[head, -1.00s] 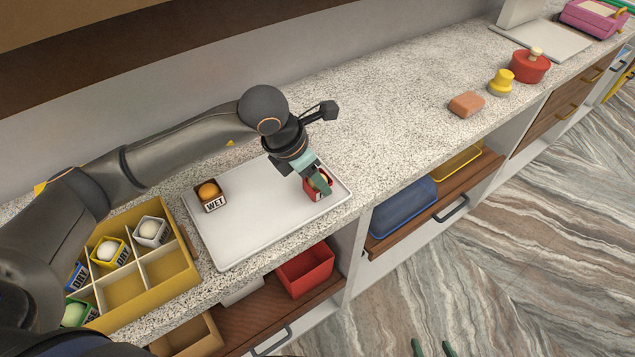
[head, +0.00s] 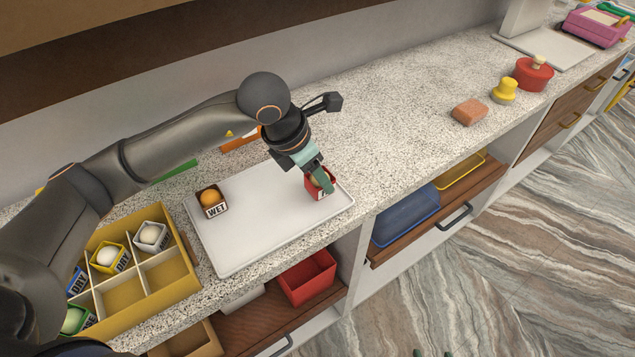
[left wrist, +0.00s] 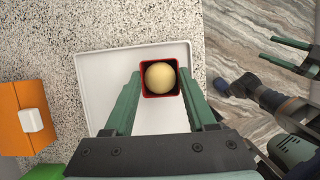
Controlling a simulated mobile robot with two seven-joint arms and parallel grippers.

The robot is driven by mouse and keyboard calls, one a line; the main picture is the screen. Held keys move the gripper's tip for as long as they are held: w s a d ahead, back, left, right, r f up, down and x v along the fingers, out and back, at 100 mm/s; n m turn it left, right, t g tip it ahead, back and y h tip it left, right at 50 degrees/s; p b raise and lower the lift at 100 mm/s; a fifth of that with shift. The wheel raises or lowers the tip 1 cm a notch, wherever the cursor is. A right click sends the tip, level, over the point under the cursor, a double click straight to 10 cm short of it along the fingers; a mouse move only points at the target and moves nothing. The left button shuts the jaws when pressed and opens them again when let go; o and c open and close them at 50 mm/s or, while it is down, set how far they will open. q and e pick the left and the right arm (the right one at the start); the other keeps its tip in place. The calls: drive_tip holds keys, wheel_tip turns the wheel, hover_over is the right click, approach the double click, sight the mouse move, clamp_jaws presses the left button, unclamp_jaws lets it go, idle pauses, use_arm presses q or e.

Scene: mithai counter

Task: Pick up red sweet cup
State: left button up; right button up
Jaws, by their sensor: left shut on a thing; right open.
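The red sweet cup (head: 311,188) is a small square red cup at the right end of the white tray (head: 262,235). It holds a round pale yellow sweet, seen from above in the left wrist view (left wrist: 160,77). My left gripper (head: 322,178) points down over it and is shut on it, one finger on each side. The fingers hide part of the cup in the head view. I cannot tell whether its base touches the tray. My right gripper (left wrist: 267,49) is open and empty, off to the side over the floor, with only its fingertips showing in the head view.
A dark WET cup (head: 212,208) with an orange sweet stands on the tray's left part. A yellow divided box (head: 182,290) with several cups is at left. An orange thing (head: 240,139) and a green one (head: 176,171) lie behind my arm.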

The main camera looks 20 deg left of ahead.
use_arm(q)
drive_tip(key=s+r+b, duration=0.1)
drive_tip(key=s+r, duration=0.9)
drive_tip(key=s, duration=0.4)
drive_tip(key=shift+a+r, duration=0.2)
drive_tip(key=shift+a, duration=0.15)
